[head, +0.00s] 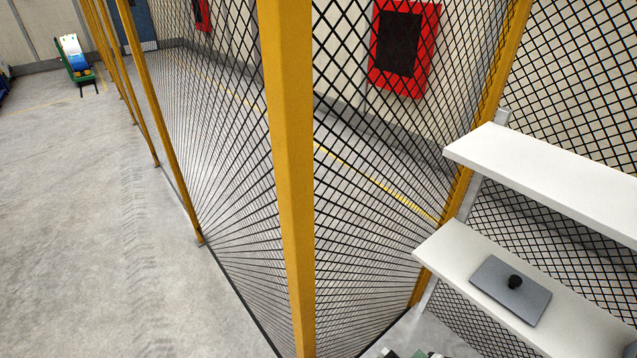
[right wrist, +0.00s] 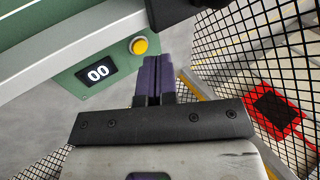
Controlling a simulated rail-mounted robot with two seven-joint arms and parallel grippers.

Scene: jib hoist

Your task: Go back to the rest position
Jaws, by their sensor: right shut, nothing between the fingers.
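My right gripper (right wrist: 158,62) shows in the right wrist view with its two dark purple fingers together and nothing between them. The fingertips are to the right of the button in the picture; I cannot tell the exact gap. Neither gripper can be made out in the head view. My left gripper is not in view.
Yellow posts (head: 289,180) carry black mesh fencing close in front. At right, white shelves (head: 455,242) hold a grey plate with a black knob (head: 515,282). A red wall box (head: 403,45) is behind the mesh. Open concrete floor (head: 80,220) lies at left, outside the fence.

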